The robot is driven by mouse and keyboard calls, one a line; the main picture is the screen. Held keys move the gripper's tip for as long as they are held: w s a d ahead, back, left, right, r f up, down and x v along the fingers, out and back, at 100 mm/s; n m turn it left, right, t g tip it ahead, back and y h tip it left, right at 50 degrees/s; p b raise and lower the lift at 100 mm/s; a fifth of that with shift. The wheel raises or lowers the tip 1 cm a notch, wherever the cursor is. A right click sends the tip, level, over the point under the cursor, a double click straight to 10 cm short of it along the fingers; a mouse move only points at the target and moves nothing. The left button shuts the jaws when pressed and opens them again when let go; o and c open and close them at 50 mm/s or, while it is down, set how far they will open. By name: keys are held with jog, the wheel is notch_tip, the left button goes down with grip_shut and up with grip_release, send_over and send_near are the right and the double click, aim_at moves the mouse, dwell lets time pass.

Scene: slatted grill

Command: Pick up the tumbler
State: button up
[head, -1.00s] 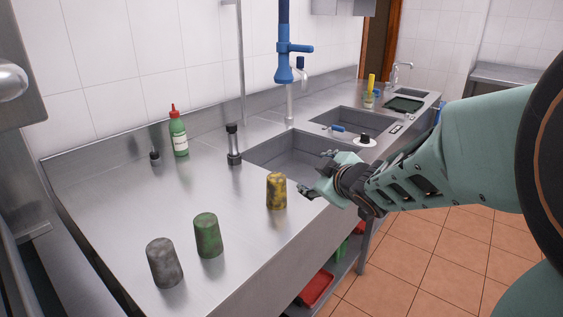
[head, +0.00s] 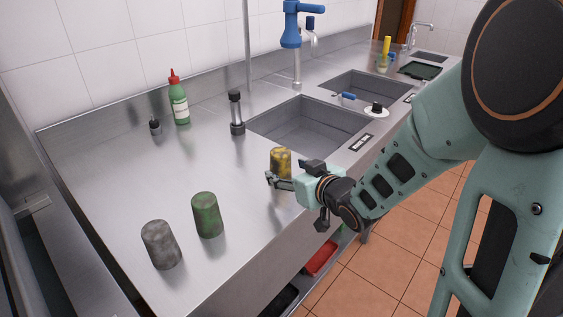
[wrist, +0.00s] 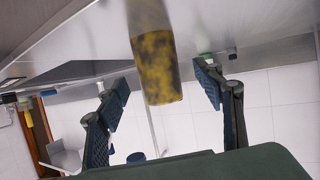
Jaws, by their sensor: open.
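Three tumbler-shaped cylinders stand upright on the steel counter: a mottled yellow-and-black one (head: 281,160), a green one (head: 207,214) and a grey one (head: 161,245). My gripper (head: 291,176) is open at the near side of the yellow one and hides its lower part in the head view. In the wrist view, the yellow tumbler (wrist: 158,66) appears between the two spread fingers of my gripper (wrist: 163,78), with a gap visible on each side.
Sink basins (head: 310,125) lie behind the yellow tumbler. A green bottle with a red cap (head: 179,102), a dark-topped dispenser (head: 236,113) and a small dark item (head: 155,126) stand toward the wall. A blue-handled faucet (head: 291,35) rises behind the basin. The counter's left part is mostly clear.

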aim_at(279, 164)
jog(key=shift+r+x, duration=0.1)
jog(key=shift+x, duration=1.35)
jog(key=shift+r+x, duration=0.15)
jog(key=shift+x, duration=1.3)
jog(key=shift+w, duration=0.15)
jog(key=shift+c, duration=0.4)
jog(key=c, duration=1.2)
jog(key=shift+o, duration=0.2)
jog(key=shift+r, duration=0.1)
